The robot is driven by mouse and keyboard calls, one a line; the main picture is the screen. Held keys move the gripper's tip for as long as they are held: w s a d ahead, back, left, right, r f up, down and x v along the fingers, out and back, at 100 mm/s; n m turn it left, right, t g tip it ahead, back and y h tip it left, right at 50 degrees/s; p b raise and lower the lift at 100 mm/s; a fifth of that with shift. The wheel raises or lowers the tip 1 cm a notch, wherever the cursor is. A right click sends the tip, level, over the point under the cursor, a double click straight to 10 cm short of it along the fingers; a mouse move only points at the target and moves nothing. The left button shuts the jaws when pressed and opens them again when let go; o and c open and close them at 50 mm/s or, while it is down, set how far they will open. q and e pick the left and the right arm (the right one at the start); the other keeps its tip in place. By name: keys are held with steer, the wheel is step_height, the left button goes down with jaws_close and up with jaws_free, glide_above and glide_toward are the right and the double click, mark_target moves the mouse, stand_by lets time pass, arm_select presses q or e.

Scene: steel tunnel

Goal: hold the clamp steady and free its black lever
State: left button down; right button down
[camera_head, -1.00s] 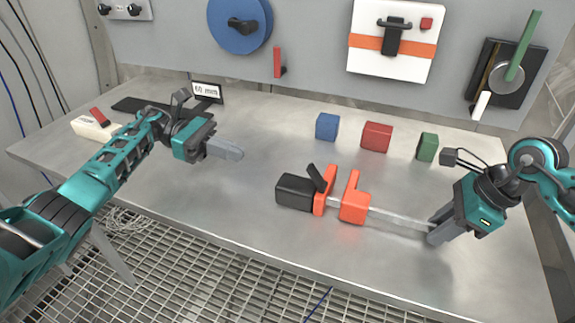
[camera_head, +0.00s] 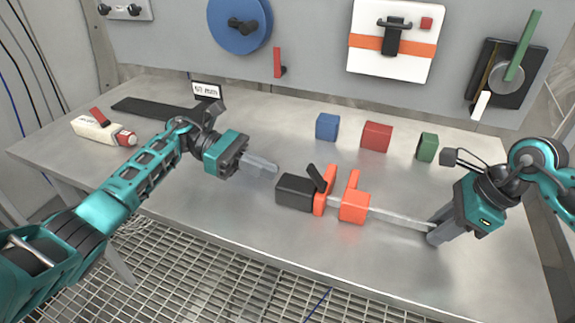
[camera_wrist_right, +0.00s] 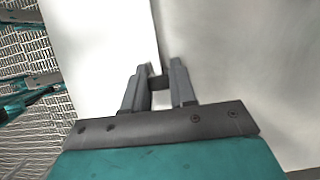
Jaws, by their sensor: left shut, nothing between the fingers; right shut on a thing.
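The clamp lies on the steel table, with a black handle (camera_head: 295,192), orange jaws (camera_head: 354,206) and a long metal bar (camera_head: 400,218) running to the right. Its black lever (camera_head: 317,178) stands up tilted beside the left orange jaw. My right gripper (camera_head: 434,232) is shut on the far right end of the bar; in the right wrist view its fingers (camera_wrist_right: 159,84) close around the bar's end. My left gripper (camera_head: 272,171) is shut and empty, its fingertips just left of the black handle and apart from the lever.
Blue (camera_head: 327,127), red (camera_head: 376,136) and green (camera_head: 428,147) blocks stand behind the clamp. A white bottle-like object (camera_head: 100,130) and a black strip (camera_head: 150,108) with a small sign (camera_head: 207,91) lie at the left. A panel with fixtures rises behind the table.

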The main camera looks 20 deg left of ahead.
mark_target(309, 168)
arm_select(q)
steer(key=d, duration=0.2)
steer(key=d+r, duration=0.1)
steer(key=d, duration=0.1)
steer(key=shift+r, duration=0.1)
steer(key=shift+d+r, duration=0.4)
steer(key=shift+d, duration=0.15)
steer(key=shift+d+r+y, duration=0.25)
steer(key=shift+r+y, duration=0.2)
steer(key=shift+y, duration=0.25)
steer(key=r+y, duration=0.1)
steer(key=d+y, duration=0.1)
steer(key=y, duration=0.1)
steer(key=shift+d+r, duration=0.25)
steer(key=shift+r, duration=0.1)
steer(key=d+y, duration=0.1)
steer(key=d+r+y, duration=0.1)
steer(key=y, duration=0.1)
steer(key=shift+y, duration=0.3)
steer(key=shift+d+r+y, duration=0.2)
steer(key=shift+d+y, duration=0.45)
steer(key=shift+y, duration=0.25)
steer(key=shift+f, duration=0.1)
steer(key=shift+r, duration=0.2)
